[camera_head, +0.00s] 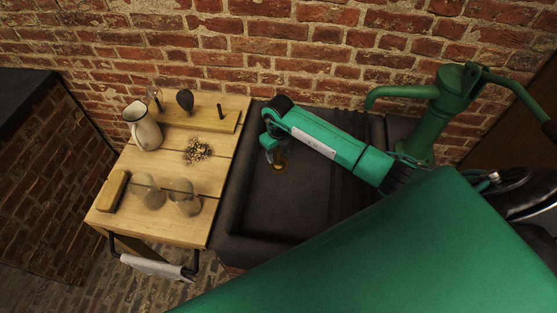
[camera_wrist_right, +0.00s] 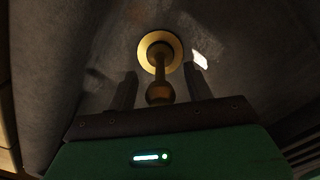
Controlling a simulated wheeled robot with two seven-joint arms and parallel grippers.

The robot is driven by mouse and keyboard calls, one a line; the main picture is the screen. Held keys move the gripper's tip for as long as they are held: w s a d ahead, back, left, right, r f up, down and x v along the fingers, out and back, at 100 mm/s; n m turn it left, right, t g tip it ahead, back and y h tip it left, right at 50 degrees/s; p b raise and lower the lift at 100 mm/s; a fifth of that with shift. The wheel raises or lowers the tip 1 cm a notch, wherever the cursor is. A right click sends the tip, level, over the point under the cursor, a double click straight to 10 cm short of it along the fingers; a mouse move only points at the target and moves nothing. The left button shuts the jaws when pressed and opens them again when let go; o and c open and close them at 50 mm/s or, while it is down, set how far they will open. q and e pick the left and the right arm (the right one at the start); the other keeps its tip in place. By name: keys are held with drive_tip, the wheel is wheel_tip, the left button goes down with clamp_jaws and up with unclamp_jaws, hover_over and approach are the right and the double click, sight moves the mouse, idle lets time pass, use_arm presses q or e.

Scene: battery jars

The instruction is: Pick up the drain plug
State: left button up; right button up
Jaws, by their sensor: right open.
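The drain plug (camera_wrist_right: 159,92) is brass-coloured, with a thin stem and a round knob, and shows in the middle of the right wrist view. It stands at the round brass drain (camera_wrist_right: 146,48) in the floor of the dark sink (camera_head: 285,212). My right gripper (camera_wrist_right: 161,82) is open, with one finger on each side of the knob and a visible gap on both sides. In the head view, my right gripper (camera_head: 276,155) reaches down into the sink over the brass spot of the drain (camera_head: 279,167). My left gripper is not in view.
A green hand pump (camera_head: 437,115) stands at the sink's back right. Left of the sink, a wooden table (camera_head: 205,222) bears a white jug (camera_head: 142,128), glass jars (camera_head: 184,201), a wooden block (camera_head: 113,190) and a board with pegs (camera_head: 205,118). A brick wall runs behind.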

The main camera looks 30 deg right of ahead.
drive_tip(key=shift+f, duration=0.15)
clamp_jaws()
idle(0.4)
